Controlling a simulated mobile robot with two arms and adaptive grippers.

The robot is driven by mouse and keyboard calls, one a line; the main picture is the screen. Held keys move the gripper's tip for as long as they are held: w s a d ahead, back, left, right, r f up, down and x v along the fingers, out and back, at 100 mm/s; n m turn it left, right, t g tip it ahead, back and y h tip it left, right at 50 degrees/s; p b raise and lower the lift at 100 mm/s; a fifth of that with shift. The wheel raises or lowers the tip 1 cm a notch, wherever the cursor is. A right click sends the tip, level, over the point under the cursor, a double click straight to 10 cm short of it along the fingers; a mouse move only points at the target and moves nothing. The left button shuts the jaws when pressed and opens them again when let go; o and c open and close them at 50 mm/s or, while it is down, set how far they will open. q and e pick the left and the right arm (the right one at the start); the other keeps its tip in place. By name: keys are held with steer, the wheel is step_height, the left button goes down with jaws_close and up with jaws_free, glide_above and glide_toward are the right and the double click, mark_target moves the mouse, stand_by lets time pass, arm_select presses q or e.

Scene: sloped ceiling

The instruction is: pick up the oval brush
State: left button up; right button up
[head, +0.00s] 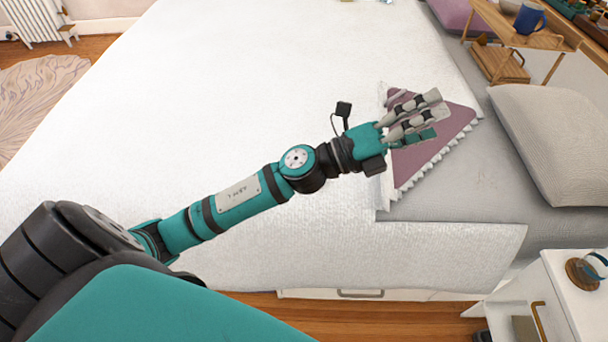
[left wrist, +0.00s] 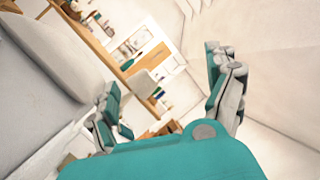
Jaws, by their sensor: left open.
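I cannot make out the oval brush for certain in either view. A round brown wooden piece with a blue curved part (head: 580,272) lies on the white nightstand at the lower right of the head view. My left gripper (head: 437,108) is open and empty above the mauve frilled cloth on the bed. Its spread fingers also show in the left wrist view (left wrist: 168,80), with nothing between them. My right gripper is in neither view.
The white bed cover (head: 230,90) fills the middle, with the mauve frilled cloth (head: 410,165) on it. A grey pillow (head: 555,140) lies at right. A wooden bed tray (head: 490,22) holds a blue mug (head: 529,18). The white nightstand (head: 540,262) stands beside the bed.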

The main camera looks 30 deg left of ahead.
arm_select(q)
step_height(320, 180, down, 10)
steer(key=s+a+m+g+y, duration=0.15)
steer(key=m+g+y, duration=0.25)
steer(key=m+g, duration=1)
steer(key=a+f+m+y, duration=0.3)
steer(key=a+y, duration=0.7)
steer(key=a, duration=1.4)
steer(key=shift+g+y, duration=0.3)
steer(key=f, duration=0.3)
steer(key=w+d+f, duration=0.1)
steer(key=f, duration=0.6)
steer(key=shift+w+d+f+p, duration=0.25)
steer(key=shift+f+p, duration=0.1)
steer(key=shift+w+d+f+p, duration=0.1)
steer(key=shift+w+f+p, duration=0.15)
steer(key=shift+f, duration=1.35)
steer(key=shift+w+d+f+p, duration=0.1)
steer(key=shift+w+f, duration=0.2)
steer(key=shift+f, duration=1.25)
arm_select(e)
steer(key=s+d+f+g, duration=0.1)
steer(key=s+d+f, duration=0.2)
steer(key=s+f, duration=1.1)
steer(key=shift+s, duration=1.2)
